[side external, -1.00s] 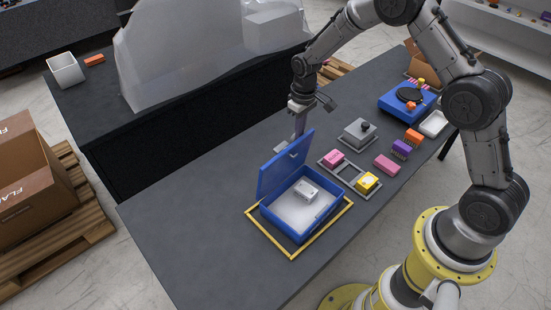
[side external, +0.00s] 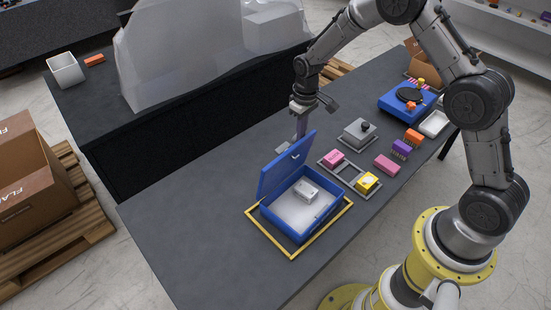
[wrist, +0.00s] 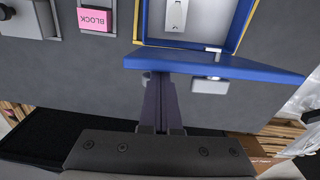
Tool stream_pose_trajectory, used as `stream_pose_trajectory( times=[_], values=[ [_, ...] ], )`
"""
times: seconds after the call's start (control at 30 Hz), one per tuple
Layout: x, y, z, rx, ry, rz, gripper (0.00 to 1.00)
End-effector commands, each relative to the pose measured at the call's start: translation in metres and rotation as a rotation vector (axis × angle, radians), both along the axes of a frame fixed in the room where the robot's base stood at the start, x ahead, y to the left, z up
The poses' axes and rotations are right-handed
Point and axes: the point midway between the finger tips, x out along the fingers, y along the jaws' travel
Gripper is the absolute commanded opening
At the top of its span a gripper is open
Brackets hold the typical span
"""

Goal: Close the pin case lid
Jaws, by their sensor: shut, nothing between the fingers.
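The blue pin case (side external: 325,217) sits on the dark table with its lid (side external: 280,172) standing up, tilted open on the far side. A small white box (side external: 306,191) lies on the case's pale interior; it also shows in the wrist view (wrist: 177,14). My gripper (side external: 300,132) is at the lid's outer side, behind its top edge. In the wrist view the gripper's dark purple fingers (wrist: 161,103) are together and empty, pointing at the lid's blue edge (wrist: 225,66). Their tips are partly hidden, so I cannot tell whether they touch the lid.
A yellow frame (side external: 270,238) surrounds the case. A grey tray (side external: 345,172) holding pink and yellow blocks stands right of it, near a grey lidded box (side external: 360,132). A loose pink block (side external: 386,163) lies farther right. The table left of the case is clear.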

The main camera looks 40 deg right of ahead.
Motion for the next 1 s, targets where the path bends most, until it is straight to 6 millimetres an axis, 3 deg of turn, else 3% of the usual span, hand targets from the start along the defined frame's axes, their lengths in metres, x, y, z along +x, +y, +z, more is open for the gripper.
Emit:
stream_pose_trajectory(
  times=[0.03, 0.17, 1.0],
  values=[
    [-0.015, -0.002, -0.017, 0.000, 0.049, 0.000, 0.00],
    [-0.015, -0.002, -0.013, -0.001, 0.048, 0.000, 0.00],
    [-0.009, 0.000, 0.066, 0.001, 0.029, 0.000, 0.00]
  ],
)
